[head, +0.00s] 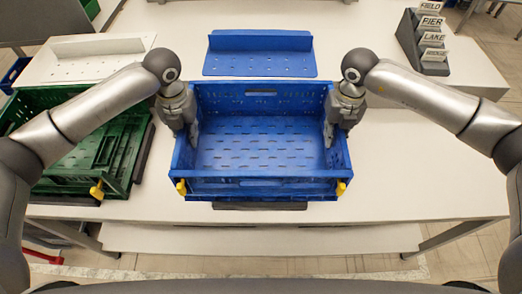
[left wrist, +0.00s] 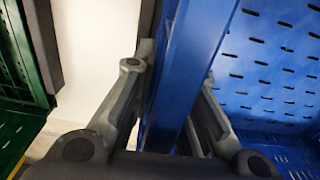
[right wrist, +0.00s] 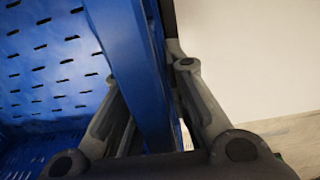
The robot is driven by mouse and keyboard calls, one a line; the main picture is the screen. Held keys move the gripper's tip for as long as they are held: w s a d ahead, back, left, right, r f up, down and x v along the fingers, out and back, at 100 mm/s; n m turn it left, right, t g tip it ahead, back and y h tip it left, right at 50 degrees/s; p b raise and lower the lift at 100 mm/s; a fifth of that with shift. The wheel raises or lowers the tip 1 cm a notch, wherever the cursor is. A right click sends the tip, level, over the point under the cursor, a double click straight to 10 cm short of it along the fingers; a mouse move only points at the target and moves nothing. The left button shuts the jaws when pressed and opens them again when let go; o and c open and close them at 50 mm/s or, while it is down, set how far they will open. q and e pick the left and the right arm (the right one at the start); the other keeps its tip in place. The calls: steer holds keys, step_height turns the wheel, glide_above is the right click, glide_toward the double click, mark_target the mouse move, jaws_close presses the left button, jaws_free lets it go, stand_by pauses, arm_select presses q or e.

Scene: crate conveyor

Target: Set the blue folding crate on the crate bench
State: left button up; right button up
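The blue folding crate (head: 262,186) is unfolded with its walls up and is empty, in the middle of the head view over the white bench (head: 400,180). Yellow latches sit at its front corners. My left gripper (head: 192,133) is shut on its left side wall, one finger inside and one outside; the left wrist view shows this wall (left wrist: 190,70) between the fingers. My right gripper (head: 331,130) is shut on the right side wall (right wrist: 130,65) in the same way. Whether the crate rests or hangs slightly above the bench is hard to tell.
A green crate (head: 125,185) with yellow latches stands close by on the left. A blue perforated panel (head: 260,42) lies behind the blue crate, and a white one (head: 90,68) behind the green crate. A dark pad (head: 260,206) shows under the blue crate's front. A label rack (head: 408,32) stands back right. The bench's right side is clear.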

arm_select(q)
steer(key=shift+r, duration=0.2)
jaws_close()
arm_select(e)
steer(key=shift+w+r, duration=0.1)
steer(key=shift+r, duration=0.1)
jaws_close()
